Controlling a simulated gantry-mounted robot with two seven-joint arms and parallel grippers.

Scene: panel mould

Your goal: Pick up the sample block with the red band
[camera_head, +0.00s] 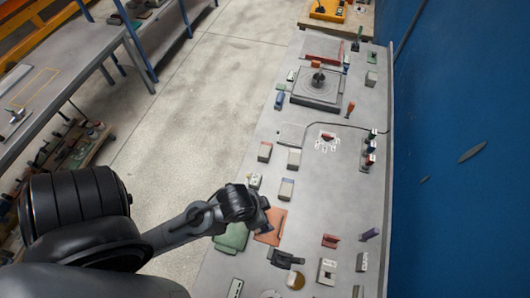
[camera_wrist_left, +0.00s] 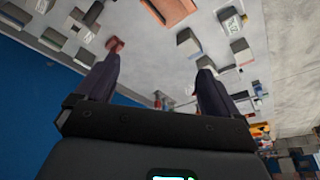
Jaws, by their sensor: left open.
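Several small grey sample blocks with coloured bands stand on the long grey table. One block (camera_head: 265,152) left of the table's middle seems to have a reddish band, but it is too small to be sure. A block with a blue band (camera_head: 286,189) and one with a green mark (camera_head: 254,181) stand nearer my arm. My left gripper (camera_head: 264,205) is over the table's left side, near an orange-brown plate, short of these blocks. In the left wrist view its two fingers (camera_wrist_left: 155,85) are apart with nothing between them. My right gripper is not in view.
The orange-brown plate (camera_head: 271,227) and a green pad (camera_head: 232,237) lie under my left arm. A red item (camera_head: 330,240) and a dark tool (camera_head: 286,258) lie nearby. A square machine plate (camera_head: 316,89) stands farther back. A blue wall (camera_head: 460,150) borders the right.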

